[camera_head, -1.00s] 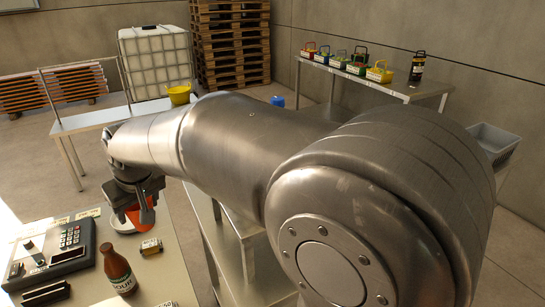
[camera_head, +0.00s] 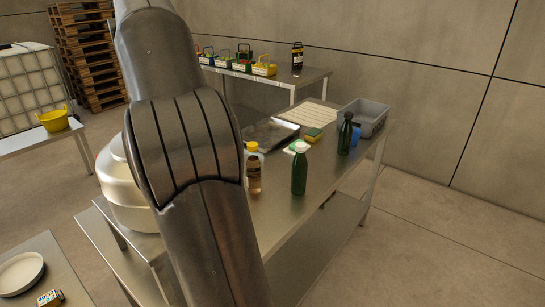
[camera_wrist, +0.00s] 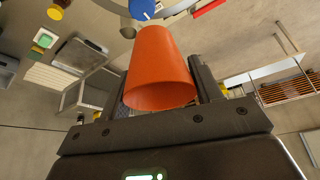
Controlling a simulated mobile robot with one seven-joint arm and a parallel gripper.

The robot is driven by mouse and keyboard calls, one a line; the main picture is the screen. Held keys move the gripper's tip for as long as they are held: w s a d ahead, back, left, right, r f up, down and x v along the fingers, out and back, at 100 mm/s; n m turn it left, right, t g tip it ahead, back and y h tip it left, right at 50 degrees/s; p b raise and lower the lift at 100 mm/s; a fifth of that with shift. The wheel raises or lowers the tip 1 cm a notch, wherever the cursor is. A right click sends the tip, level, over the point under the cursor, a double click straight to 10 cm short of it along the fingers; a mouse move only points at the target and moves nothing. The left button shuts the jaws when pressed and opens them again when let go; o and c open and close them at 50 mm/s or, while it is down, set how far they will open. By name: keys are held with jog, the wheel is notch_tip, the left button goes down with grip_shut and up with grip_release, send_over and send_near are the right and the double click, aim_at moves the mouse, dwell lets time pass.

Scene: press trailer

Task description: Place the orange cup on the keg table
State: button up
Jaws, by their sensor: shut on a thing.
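The orange cup (camera_wrist: 160,70) is between the two fingers of my gripper (camera_wrist: 160,82) in the wrist view. The gripper is shut on it, and the cup's wide rim faces the camera. Neither the cup nor the gripper shows in the head view, where my arm fills the middle left. A large rounded pale metal body (camera_head: 125,190), possibly a keg, stands at the left end of a steel table (camera_head: 290,215), partly hidden behind my arm. I cannot tell for sure that this is the keg table.
The steel table holds a green bottle (camera_head: 299,172), a dark bottle (camera_head: 345,134), a yellow-capped bottle (camera_head: 253,172), a sponge (camera_head: 314,135) and a grey bin (camera_head: 365,115). A white plate (camera_head: 20,272) lies on the near left counter. Open floor (camera_head: 450,240) is at right.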

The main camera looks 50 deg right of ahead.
jog(key=s+d+f+m+h, duration=0.1)
jog(key=s+d+f+m, duration=0.2)
jog(key=d, duration=0.4)
jog(key=s+d+f+g, duration=0.1)
jog(key=s+d+f, duration=0.2)
jog(key=d+f, duration=0.25)
jog(key=s+d+f+m+h, duration=0.1)
jog(key=s+d+f+m, duration=0.2)
jog(key=d, duration=0.4)
jog(key=s+d+f+m+g, duration=0.1)
jog(key=s+d+f, duration=0.3)
jog(key=s+f, duration=0.35)
jog(key=s+d+f+m+h, duration=0.1)
jog(key=s+d+f+m, duration=0.15)
jog(key=s+f, duration=0.5)
jog(key=s+d+f+m+g, duration=0.1)
jog(key=s+d+f, duration=0.45)
jog(key=f, duration=0.35)
jog(key=w+f, duration=0.2)
jog(key=w, duration=0.1)
jog(key=w+a+f, duration=0.1)
jog(key=w+f, duration=0.1)
jog(key=w, duration=0.2)
jog(key=w+a+f, duration=0.1)
jog(key=w+f, duration=0.1)
jog(key=w, duration=0.1)
jog(key=shift+w+a+f, duration=0.15)
jog(key=shift+f, duration=2.05)
